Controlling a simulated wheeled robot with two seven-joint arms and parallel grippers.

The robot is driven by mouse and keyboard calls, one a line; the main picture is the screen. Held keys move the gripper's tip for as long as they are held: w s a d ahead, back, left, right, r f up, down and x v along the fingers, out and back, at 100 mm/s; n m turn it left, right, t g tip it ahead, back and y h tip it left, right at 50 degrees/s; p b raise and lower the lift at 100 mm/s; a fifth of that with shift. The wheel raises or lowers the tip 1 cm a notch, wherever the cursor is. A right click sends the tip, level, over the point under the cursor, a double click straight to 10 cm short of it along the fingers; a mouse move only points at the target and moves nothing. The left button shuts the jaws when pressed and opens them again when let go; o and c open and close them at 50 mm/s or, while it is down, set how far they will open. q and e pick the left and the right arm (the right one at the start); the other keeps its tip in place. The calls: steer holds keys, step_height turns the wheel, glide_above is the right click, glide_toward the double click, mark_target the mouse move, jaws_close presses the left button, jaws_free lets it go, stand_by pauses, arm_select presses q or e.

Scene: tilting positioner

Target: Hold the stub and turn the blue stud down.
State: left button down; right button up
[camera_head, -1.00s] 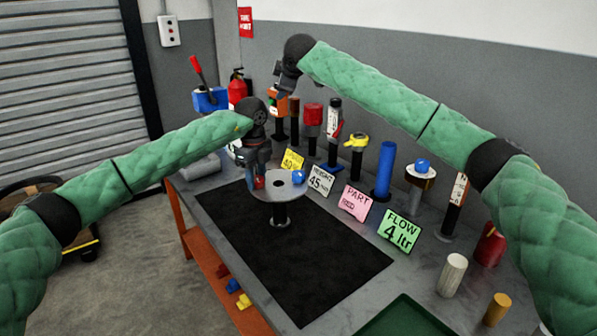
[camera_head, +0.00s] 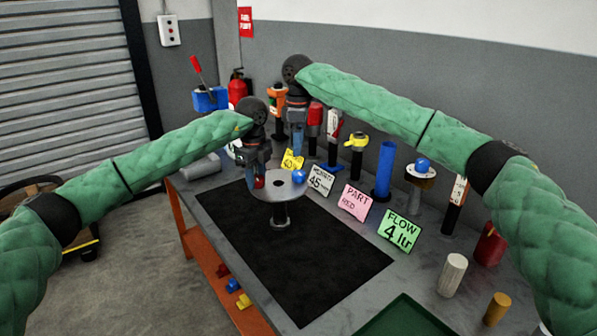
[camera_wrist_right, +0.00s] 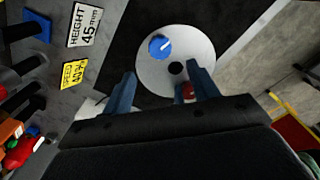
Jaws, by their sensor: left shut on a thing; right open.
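A round grey plate (camera_head: 268,193) with a dark centre hole stands on a dark post on the black mat. A red stub (camera_head: 259,182) is at its left side, with my left gripper (camera_head: 257,181) shut on it. The stub shows partly in the right wrist view (camera_wrist_right: 188,91). The blue stud (camera_head: 299,176) sits near the plate's right edge; in the right wrist view (camera_wrist_right: 160,47) its top bears a white line. My right gripper (camera_head: 297,150) is open and empty, pointing down above the stud and apart from it.
Cards stand along the mat's far side, including a height card (camera_head: 320,180), a pink part card (camera_head: 355,202) and a green flow card (camera_head: 399,230). Behind them stand several posts and a blue cylinder (camera_head: 384,170). The black mat's front is clear.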

mark_target(299, 172)
step_height(299, 172, down, 10)
steer(key=shift+r, duration=0.1)
stand_by(0.4)
